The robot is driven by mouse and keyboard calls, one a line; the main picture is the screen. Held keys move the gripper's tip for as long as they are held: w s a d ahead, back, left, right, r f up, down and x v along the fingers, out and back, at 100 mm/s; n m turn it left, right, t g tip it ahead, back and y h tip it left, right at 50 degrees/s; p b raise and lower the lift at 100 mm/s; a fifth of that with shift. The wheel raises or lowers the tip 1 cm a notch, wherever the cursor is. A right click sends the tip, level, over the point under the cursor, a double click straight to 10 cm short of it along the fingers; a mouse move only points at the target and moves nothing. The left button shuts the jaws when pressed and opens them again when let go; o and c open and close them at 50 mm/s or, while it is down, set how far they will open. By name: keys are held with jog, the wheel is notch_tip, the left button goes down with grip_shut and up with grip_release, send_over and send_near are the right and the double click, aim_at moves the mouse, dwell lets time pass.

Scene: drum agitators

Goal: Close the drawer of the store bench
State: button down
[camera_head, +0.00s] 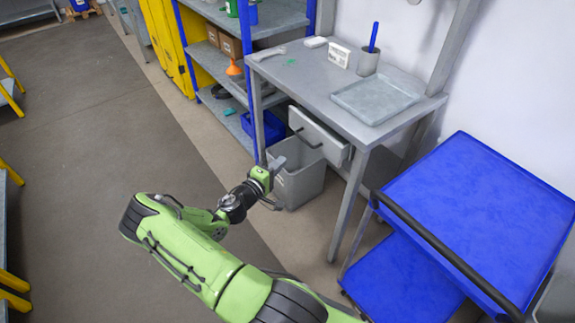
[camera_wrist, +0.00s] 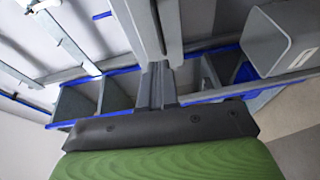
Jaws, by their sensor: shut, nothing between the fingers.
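The store bench (camera_head: 318,82) is a grey metal table against the white wall. Its drawer (camera_head: 328,143) is a light grey box under the top with a dark bar handle (camera_head: 305,139). The drawer front seems to stand out from under the top; how far is hard to judge. My gripper (camera_head: 279,162) is shut and empty, lower and to the left of the handle in the head view, apparently apart from it.
A grey bin (camera_head: 300,187) stands on the floor below the drawer. A blue trolley (camera_head: 480,215) is close on the right. Blue-framed shelves (camera_head: 262,27) stand left of the bench. A tray (camera_head: 375,100) and a pen cup (camera_head: 368,62) sit on top.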

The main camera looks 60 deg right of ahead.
aim_at(313, 148)
jog(key=s+d, duration=0.1)
jog(key=d, duration=0.2)
jog(key=s+d, duration=0.2)
jog(key=d, duration=0.1)
jog(key=s+d+b, duration=0.1)
jog(key=d, duration=0.2)
jog(key=shift+s+f, duration=0.25)
jog(key=d, duration=0.1)
jog(key=s+d, duration=0.2)
jog(key=d, duration=0.1)
jog(key=shift+b, duration=0.4)
jog(key=shift+a+r, duration=0.1)
jog(key=shift+r, duration=0.1)
